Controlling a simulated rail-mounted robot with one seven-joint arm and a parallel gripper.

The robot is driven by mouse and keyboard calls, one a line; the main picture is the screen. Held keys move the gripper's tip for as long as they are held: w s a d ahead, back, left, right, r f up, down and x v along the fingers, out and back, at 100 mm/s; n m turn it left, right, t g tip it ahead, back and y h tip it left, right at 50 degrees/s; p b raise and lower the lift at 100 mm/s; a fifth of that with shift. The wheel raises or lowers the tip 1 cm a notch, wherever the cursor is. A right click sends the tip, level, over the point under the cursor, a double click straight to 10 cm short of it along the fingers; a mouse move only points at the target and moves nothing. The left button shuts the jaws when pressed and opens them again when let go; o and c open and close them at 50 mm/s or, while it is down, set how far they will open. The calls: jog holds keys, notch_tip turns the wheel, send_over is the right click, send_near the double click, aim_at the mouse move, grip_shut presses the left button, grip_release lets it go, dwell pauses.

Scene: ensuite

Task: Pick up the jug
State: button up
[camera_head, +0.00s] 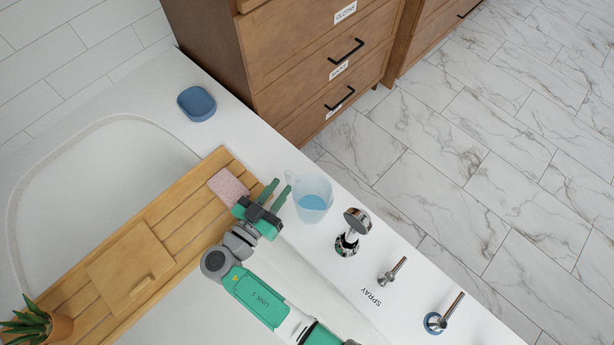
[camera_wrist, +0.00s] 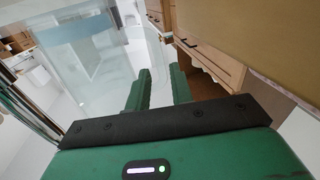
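The jug (camera_head: 311,202) is a clear cup with blue at its bottom. It stands upright on the white tub rim, with its handle on the side toward my gripper. My gripper (camera_head: 281,185) is just left of the jug, its two green fingers apart and pointing toward the handle. In the wrist view the jug (camera_wrist: 85,60) is large and see-through at the left, and the gripper (camera_wrist: 162,76) shows a clear gap between its fingers. I cannot tell whether the handle lies between them.
A wooden bath tray (camera_head: 165,215) with a pink sponge (camera_head: 228,187) and lidded section spans the tub. A blue dish (camera_head: 196,103) sits on the rim. A chrome shower head (camera_head: 356,221) and taps stand right of the jug. Wooden drawers (camera_head: 320,60) are behind.

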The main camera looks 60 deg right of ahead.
jog(key=shift+w+d, duration=0.1)
jog(key=shift+d, duration=1.05)
jog(key=shift+a, duration=0.15)
grip_shut()
jog(key=shift+r, duration=0.15)
notch_tip(320, 180, up, 10)
jog(key=p, duration=0.4)
jog(key=shift+f, duration=0.2)
jog(key=shift+r, duration=0.1)
